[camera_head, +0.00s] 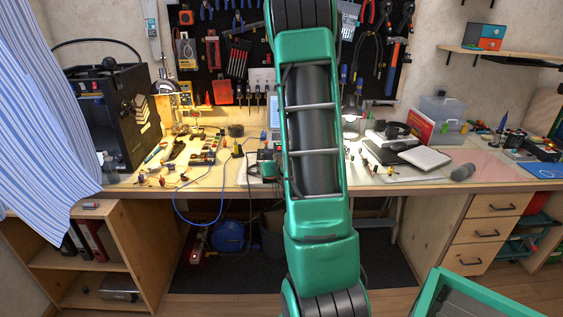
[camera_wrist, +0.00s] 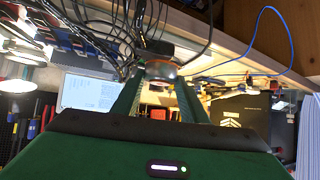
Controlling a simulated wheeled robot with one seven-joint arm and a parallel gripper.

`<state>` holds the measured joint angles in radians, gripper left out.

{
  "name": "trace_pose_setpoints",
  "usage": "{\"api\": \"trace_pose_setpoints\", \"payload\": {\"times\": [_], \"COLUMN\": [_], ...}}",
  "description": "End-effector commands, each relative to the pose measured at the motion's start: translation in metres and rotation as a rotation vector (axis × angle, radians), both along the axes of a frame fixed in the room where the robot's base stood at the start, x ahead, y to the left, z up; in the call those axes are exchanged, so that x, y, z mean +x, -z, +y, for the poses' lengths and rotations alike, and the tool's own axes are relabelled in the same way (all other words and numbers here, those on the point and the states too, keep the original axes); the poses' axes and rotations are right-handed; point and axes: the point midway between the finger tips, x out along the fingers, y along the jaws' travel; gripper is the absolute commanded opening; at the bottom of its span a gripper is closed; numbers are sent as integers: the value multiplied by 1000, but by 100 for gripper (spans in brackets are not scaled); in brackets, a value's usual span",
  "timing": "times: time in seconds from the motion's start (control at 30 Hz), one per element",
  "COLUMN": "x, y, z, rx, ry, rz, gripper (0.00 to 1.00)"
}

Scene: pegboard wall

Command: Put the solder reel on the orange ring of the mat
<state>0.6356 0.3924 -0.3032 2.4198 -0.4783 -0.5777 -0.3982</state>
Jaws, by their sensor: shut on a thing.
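In the wrist view my gripper (camera_wrist: 160,80) has its two green fingers closed in on a small rounded grey thing with a reddish edge, apparently the solder reel (camera_wrist: 160,69). Its shape is small and partly covered by the fingers. In the head view my arm runs up the middle of the picture and hides part of the bench; I cannot clearly make out the gripper or the reel there. I cannot make out the orange ring or tell which surface is its mat in either view.
The wooden workbench (camera_head: 410,181) is cluttered with small tools and cables. A black printer-like box (camera_head: 118,120) stands at the left. A blue cable (camera_head: 179,208) hangs over the front edge.

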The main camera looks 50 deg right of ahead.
Motion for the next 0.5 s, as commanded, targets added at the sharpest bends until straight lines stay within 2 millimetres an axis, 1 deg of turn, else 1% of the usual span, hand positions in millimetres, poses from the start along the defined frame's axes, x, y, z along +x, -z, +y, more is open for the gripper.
{"api": "trace_pose_setpoints", "payload": {"times": [0.03, 0.17, 0.2, 0.27, 0.3, 0.37, 0.4, 0.5], "x": [5, 22, 30, 40, 48, 59, 66, 83], "y": [8, 29, 38, 52, 61, 76, 85, 105], "z": [16, 64, 83, 114, 135, 166, 187, 233], "rx": [3, 4, 4, 5, 5, 4, 3, 1], "ry": [-22, -89, -115, -158, -188, -231, -260, -324], "rz": [2, 4, 4, 7, 5, 6, 6, 4], "gripper": [10, 10, 10, 10, 10, 10, 10, 10]}}
